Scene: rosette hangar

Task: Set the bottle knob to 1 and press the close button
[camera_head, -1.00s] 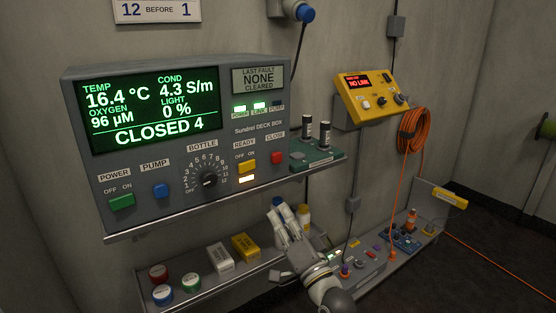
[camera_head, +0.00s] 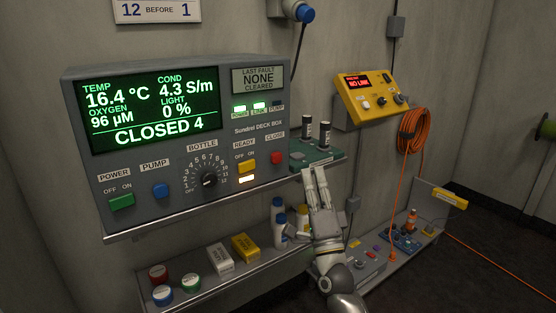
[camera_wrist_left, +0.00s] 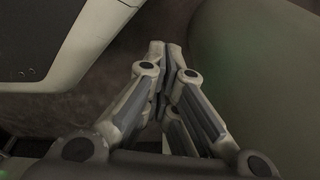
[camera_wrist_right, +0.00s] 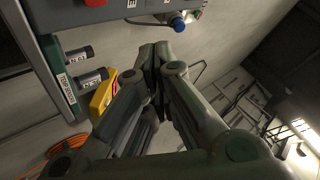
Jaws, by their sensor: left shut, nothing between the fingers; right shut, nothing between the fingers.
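The grey deck box (camera_head: 150,205) is on the wall shelf. Its screen (camera_head: 150,112) reads CLOSED 4. The black bottle knob (camera_head: 209,180) sits inside a numbered dial; its pointer is too small to read surely. The red close button (camera_head: 277,158) is at the panel's right; a red button also shows at the top of the right wrist view (camera_wrist_right: 95,2). My right gripper (camera_head: 315,173) is shut and empty, pointing up near the shelf's right end, to the right of and below the button. My left gripper (camera_wrist_left: 162,48) is shut and empty, seen only in its wrist view.
A green tray (camera_head: 318,159) with dark vials stands right of the box. The lower shelf (camera_head: 232,270) holds cartons, round tins and white bottles. A yellow box (camera_head: 368,98) and orange cable coil (camera_head: 413,131) hang on the wall. Open space lies before the panel.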

